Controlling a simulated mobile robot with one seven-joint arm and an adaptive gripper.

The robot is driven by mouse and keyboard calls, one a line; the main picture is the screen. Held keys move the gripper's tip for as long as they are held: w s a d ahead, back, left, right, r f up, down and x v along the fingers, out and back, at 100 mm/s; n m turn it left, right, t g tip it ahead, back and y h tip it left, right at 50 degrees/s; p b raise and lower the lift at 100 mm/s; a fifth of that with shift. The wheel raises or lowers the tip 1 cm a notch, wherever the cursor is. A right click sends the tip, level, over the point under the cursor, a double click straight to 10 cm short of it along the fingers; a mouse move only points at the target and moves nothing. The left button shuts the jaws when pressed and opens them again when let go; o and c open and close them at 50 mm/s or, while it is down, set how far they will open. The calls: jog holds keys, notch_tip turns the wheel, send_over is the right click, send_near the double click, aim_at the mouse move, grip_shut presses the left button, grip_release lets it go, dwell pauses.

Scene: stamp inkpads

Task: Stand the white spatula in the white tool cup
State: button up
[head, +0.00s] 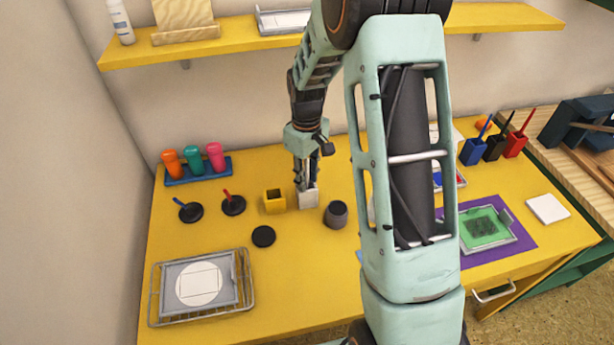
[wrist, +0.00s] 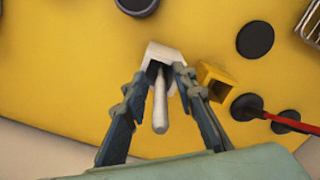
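The white tool cup (head: 308,196) stands on the yellow table, right of a yellow cup. It also shows in the wrist view (wrist: 166,52). The white spatula (wrist: 160,105) stands with its lower end in the cup's mouth and its rounded handle end toward the wrist camera; its lower part is hidden inside. My gripper (wrist: 161,80) is open, with one finger on each side of the spatula and gaps between fingers and handle. In the head view my gripper (head: 306,178) is directly above the cup and largely hides the spatula.
A yellow cup (head: 274,201) stands close to the left of the white cup. A dark grey round container (head: 336,214) is at its right front, and a black disc (head: 263,236) lies to the front left. A wire tray (head: 246,290) lies at the front left. A yellow shelf (head: 240,42) spans the wall above.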

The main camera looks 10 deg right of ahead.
notch_tip(320, 180, up, 12)
jog(key=shift+r+p, duration=0.2)
jog(key=shift+p, duration=0.1)
dwell(0.6)
